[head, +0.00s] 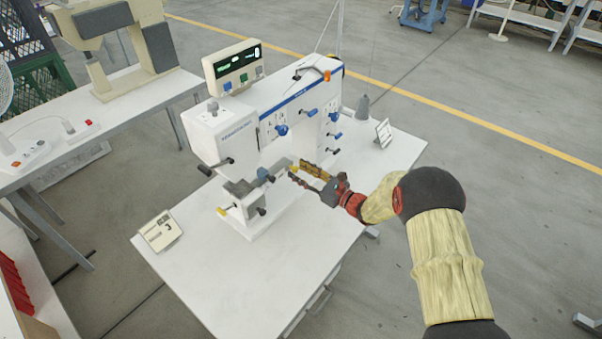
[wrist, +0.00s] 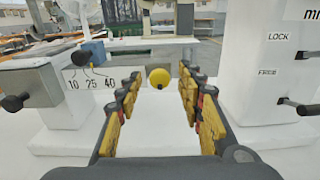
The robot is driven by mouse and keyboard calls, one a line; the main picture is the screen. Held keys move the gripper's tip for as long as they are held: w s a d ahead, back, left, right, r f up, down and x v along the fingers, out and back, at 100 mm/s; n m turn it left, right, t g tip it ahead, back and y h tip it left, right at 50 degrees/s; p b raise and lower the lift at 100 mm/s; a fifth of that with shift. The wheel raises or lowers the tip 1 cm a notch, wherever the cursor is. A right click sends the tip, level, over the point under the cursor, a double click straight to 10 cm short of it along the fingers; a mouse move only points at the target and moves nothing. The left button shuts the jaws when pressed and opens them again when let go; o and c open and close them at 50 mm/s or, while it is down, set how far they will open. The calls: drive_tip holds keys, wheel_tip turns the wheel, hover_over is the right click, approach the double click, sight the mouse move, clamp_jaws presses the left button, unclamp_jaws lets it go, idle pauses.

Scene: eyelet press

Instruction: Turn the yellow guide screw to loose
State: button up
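The yellow guide screw shows as a round yellow knob (wrist: 159,76) in the wrist view, centred in the gap between my fingertips. A small dark spot marks its lower face. My gripper (wrist: 160,84) is open, with one finger on each side of the knob and clear space between. I cannot tell whether the tips reach the knob or stop just short. In the head view my gripper (head: 301,172) is at the front of the white eyelet press (head: 234,130). The screw is hard to make out there beside the fingers.
A white column labelled LOCK and FREE (wrist: 268,70) stands close on the right. Another yellow knob (head: 222,211) is at the press's lower left.

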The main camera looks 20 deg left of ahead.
drive_tip(key=shift+c, duration=0.8)
drive_tip(key=c, duration=0.7)
clamp_jaws()
